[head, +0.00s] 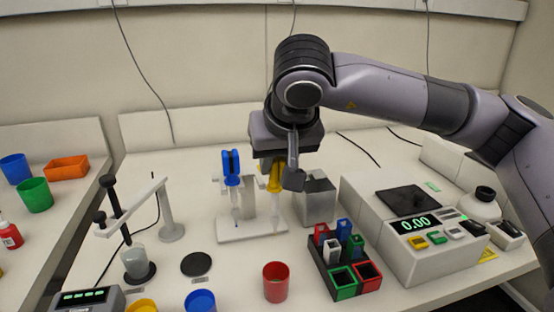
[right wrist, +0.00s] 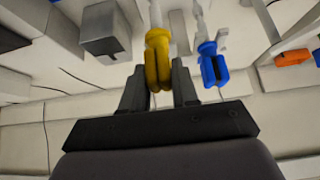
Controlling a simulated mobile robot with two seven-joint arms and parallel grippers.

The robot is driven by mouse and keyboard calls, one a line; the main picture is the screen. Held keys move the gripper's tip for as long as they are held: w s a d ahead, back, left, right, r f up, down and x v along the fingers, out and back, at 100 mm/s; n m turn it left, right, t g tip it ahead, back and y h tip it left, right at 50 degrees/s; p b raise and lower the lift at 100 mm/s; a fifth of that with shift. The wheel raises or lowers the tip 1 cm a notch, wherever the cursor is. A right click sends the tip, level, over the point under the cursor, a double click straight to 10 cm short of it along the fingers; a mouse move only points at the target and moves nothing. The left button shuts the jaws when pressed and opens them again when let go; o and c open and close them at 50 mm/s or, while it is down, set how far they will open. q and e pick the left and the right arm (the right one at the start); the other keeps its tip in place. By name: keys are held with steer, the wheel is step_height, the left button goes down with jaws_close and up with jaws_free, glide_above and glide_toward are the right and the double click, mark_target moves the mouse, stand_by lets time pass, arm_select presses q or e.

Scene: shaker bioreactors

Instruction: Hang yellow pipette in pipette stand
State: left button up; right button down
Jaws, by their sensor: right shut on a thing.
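The yellow pipette (head: 274,178) is upright at the right side of the white pipette stand (head: 248,233). My right gripper (head: 283,175) is shut on its upper part from above and behind. In the right wrist view the yellow pipette (right wrist: 158,58) sits between the two dark fingers (right wrist: 160,88). A blue pipette (head: 231,168) hangs at the stand's left side; it also shows in the right wrist view (right wrist: 211,65). The gripper hides part of the stand's top, so I cannot tell whether the yellow pipette rests in its holder. My left gripper is not in view.
A grey box (head: 318,200) stands just right of the stand. A black rack (head: 331,268) with coloured compartments, a red cup (head: 276,282) and a white balance (head: 400,250) are in front and to the right. A metal arm stand (head: 169,215) is at left.

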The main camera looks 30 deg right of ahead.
steer(key=shift+w, duration=0.25)
steer(key=shift+w+d+p, duration=0.2)
steer(key=shift+w, duration=0.55)
steer(key=shift+w+d+p, duration=0.2)
steer(key=shift+w, duration=0.6)
steer(key=shift+w+d+p, duration=0.2)
steer(key=shift+w, duration=0.65)
steer(key=shift+f+b, duration=0.3)
steer(key=shift+f, duration=0.15)
steer(key=c, duration=0.8)
jaws_free()
